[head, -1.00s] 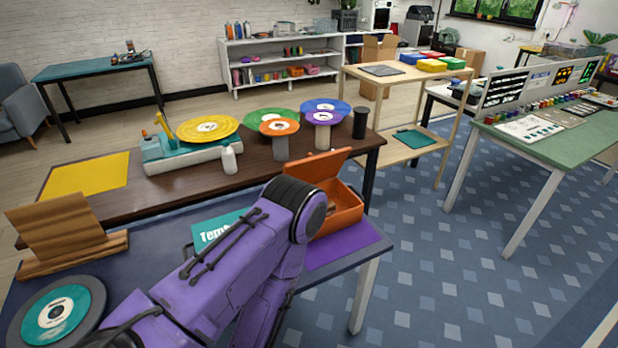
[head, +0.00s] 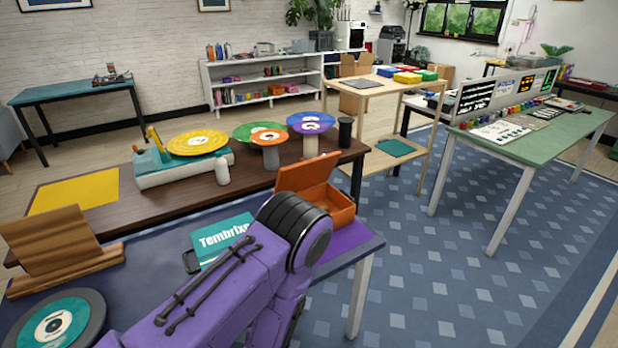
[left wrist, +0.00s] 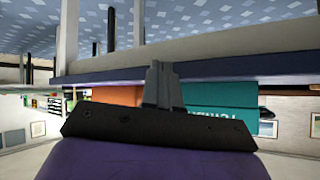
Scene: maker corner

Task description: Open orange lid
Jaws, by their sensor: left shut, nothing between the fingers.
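The orange box (head: 329,204) stands on the near dark-blue table in the head view. Its orange lid (head: 305,173) is raised along the left and back side, tilted up, and the inside of the box shows. My purple left arm reaches in from the bottom, in front of the box, and its gripper is hidden there. In the left wrist view, my left gripper (left wrist: 162,85) has its fingers together with nothing between them. An orange surface (left wrist: 118,95) shows behind the fingers; I cannot tell whether it is box or lid. My right gripper is in neither view.
A teal Tembrixo booklet (head: 226,238) lies left of the box, a purple mat (head: 350,237) under it. A wooden stand (head: 55,245) and a black disc (head: 52,325) are at left. Behind stands a brown table with a yellow-record turntable (head: 180,165).

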